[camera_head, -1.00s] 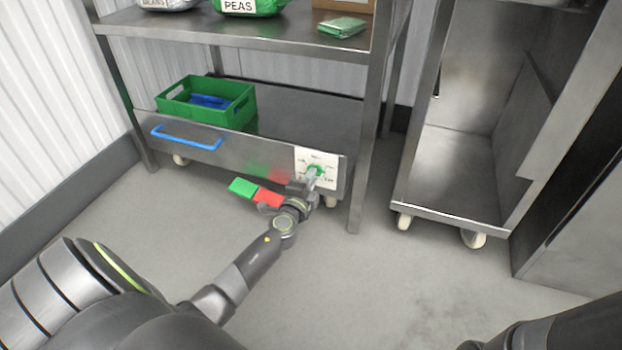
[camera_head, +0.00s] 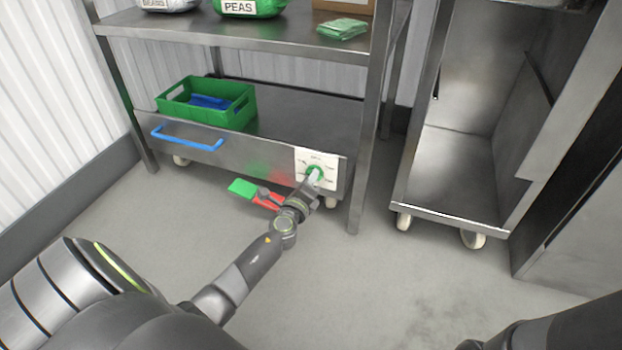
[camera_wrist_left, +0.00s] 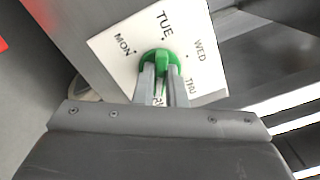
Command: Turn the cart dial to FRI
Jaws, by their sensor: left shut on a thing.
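The green dial (camera_head: 314,169) sits on a white plate (camera_head: 303,157) on the front of the low cart shelf. My left gripper (camera_head: 315,178) reaches it from below and is shut on its knob. In the left wrist view, the fingers (camera_wrist_left: 163,78) hold the green dial (camera_wrist_left: 161,55) on both sides. On the white plate (camera_wrist_left: 112,53), MON, TUE, WED and THU can be read around the dial. Another label is partly hidden between and behind the fingers. I cannot tell which end of the knob is its pointer. My right gripper is out of view.
The cart (camera_head: 290,120) carries a green crate (camera_head: 245,108) and has a blue handle (camera_head: 186,140). A metal cabinet (camera_head: 450,180) on wheels stands right. Open floor lies in front.

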